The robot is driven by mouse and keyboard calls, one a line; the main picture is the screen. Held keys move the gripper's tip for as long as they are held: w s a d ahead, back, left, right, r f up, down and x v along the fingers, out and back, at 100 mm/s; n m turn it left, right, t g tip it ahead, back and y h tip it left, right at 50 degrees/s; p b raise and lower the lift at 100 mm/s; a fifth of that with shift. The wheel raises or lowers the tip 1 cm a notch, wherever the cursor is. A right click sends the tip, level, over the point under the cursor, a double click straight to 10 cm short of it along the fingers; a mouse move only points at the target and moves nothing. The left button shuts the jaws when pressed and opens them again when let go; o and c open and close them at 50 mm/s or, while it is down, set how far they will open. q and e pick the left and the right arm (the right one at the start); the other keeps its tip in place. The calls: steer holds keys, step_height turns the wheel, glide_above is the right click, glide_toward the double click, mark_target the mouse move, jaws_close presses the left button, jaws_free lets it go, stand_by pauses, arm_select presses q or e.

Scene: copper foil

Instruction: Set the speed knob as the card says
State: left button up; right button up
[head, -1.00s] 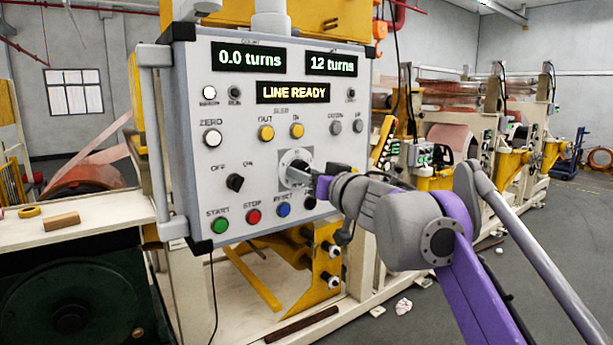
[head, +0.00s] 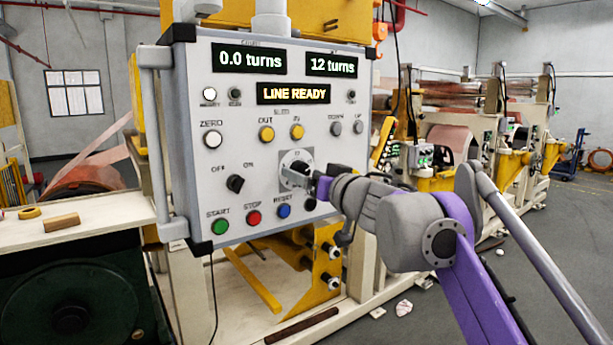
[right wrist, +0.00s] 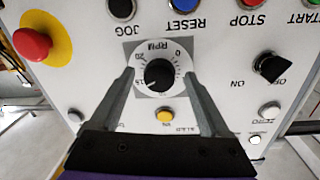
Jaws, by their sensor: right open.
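The speed knob is a small round black knob (right wrist: 160,74) on a white RPM dial (right wrist: 176,47) with a grey square backing. The right wrist view shows it upside down. A pale mark on the knob points to the lower left there, near the 15. In the head view the dial (head: 293,158) sits low on the right of the control panel (head: 215,110), partly hidden by my gripper. My right gripper (right wrist: 159,76) is open, with one finger on each side of the knob; contact is not visible. I see no card in these views. My left gripper is out of view.
Around the dial are an on/off switch (head: 235,183), green start (head: 220,226), red stop (head: 254,217) and blue reset (head: 284,211) buttons. The displays read 0.0 turns, 12 turns and LINE READY.

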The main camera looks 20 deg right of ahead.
steer(key=b+v, duration=0.1)
steer(key=v, duration=0.9)
steer(key=shift+s, duration=0.35)
steer(key=s+d+f+m+g+h+p, duration=0.1)
steer(key=s+d+f+m+g+h, duration=0.2)
steer(key=f, duration=0.8)
steer(key=s+d+f+m+h, duration=0.15)
steer(key=d+f+h, duration=0.35)
steer(key=f, duration=0.5)
steer(key=s+a+f+n+g+y, duration=0.1)
steer(key=s+a+f+g, duration=0.2)
steer(key=s+f, duration=0.4)
steer(key=s+a+f+n+g+y, duration=0.1)
steer(key=s+a+f+g, duration=0.2)
steer(key=f, duration=0.9)
steer(key=s+a+f+n+g+y+p, duration=0.1)
steer(key=s+a+f+g, duration=0.2)
steer(key=s+f, duration=0.7)
steer(key=shift+s+a+f+n, duration=0.2)
steer(key=shift+s+a+n, duration=0.15)
steer(key=shift+a, duration=0.25)
